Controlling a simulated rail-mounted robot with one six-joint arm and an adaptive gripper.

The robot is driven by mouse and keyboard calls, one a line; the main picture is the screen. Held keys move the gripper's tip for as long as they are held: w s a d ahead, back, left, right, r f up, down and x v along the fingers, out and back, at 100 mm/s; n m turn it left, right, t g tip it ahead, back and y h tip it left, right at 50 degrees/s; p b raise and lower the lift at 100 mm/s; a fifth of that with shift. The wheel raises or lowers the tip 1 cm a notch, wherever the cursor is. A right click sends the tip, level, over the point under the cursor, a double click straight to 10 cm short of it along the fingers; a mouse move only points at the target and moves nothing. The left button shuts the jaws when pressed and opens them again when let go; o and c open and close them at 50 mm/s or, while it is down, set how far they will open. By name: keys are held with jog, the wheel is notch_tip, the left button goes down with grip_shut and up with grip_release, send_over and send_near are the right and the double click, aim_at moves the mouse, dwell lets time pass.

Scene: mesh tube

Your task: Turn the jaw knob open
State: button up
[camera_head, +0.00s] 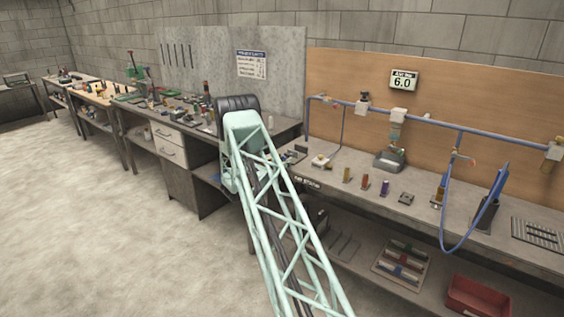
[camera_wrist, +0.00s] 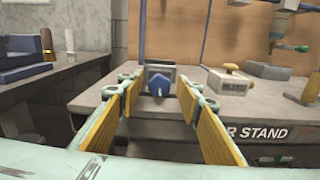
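The knob (camera_wrist: 158,85) is blue and sits at the front of a small grey block (camera_wrist: 160,69), near the front edge of the bench in the wrist view. I take this to be the jaw knob. My gripper (camera_wrist: 164,88) is open, with its yellow-padded fingers spread to the left and right of the knob in the picture. Nothing is held between the pads. I cannot tell how far the fingertips are from the knob or whether they touch it. In the head view my mint truss arm hides the gripper, and I cannot make out the knob.
The bench front reads "STAND" (camera_wrist: 262,133). In the head view, small coloured cylinders (camera_head: 365,182), a blue pipe (camera_head: 435,121) and a hanging blue hose (camera_head: 444,235) lie farther right. The left floor is clear.

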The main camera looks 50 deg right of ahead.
jog(key=shift+d, duration=0.1)
jog(key=c, duration=0.8)
jog(key=shift+c, duration=0.2)
jog(key=shift+n, duration=0.5)
jog(key=n, duration=0.3)
jog(key=shift+w, duration=0.1)
jog(key=shift+n+p, duration=0.35)
jog(key=shift+n, duration=1.55)
